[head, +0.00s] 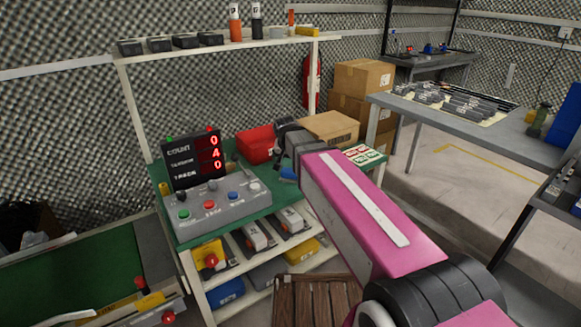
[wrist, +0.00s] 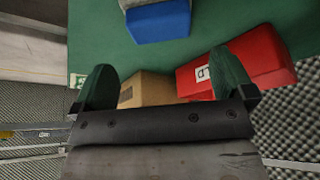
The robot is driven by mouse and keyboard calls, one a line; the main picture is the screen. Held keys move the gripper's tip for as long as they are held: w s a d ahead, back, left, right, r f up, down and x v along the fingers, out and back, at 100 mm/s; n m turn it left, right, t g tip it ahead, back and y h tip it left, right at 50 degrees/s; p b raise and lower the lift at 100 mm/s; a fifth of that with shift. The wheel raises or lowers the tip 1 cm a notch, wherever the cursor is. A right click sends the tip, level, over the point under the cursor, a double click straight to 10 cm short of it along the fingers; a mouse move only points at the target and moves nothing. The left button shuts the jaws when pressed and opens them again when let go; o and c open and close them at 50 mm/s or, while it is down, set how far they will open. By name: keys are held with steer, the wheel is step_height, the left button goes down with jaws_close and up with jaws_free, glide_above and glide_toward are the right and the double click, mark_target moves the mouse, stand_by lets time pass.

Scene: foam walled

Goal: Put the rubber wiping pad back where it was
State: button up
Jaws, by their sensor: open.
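My gripper (wrist: 167,82) is open, with its two dark green fingers spread apart and nothing between them. In the head view my gripper (head: 287,128) is over the back of the green-topped bench, partly hidden by my pink arm. A blue block with a grey part (wrist: 158,22) lies on the green top ahead of the fingers, apart from them. In the head view a small blue piece (head: 287,173) shows beside my arm. It may be the rubber wiping pad, but I cannot tell for certain.
A red bin (wrist: 262,62) and a cardboard box (wrist: 146,88) stand close to the fingers. A count display (head: 193,158) and button console (head: 210,205) occupy the bench's left. A shelf (head: 225,43) runs above. Green top (wrist: 92,40) is bare beside the blue block.

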steer(key=s+d+f+n+g, duration=0.1)
steer(key=s+d+f+g, duration=0.1)
steer(key=s+d+f, duration=0.5)
steer(key=s+d+f+n+g, duration=0.1)
steer(key=s+d+f+g, duration=0.1)
steer(key=s+d+f, duration=0.6)
steer(key=d+f, duration=0.1)
steer(key=d, duration=0.3)
steer(key=shift+s+d+f+g+y, duration=0.25)
steer(key=shift+d+f+g+y, duration=0.05)
steer(key=shift+d+y, duration=0.1)
stand_by(0.4)
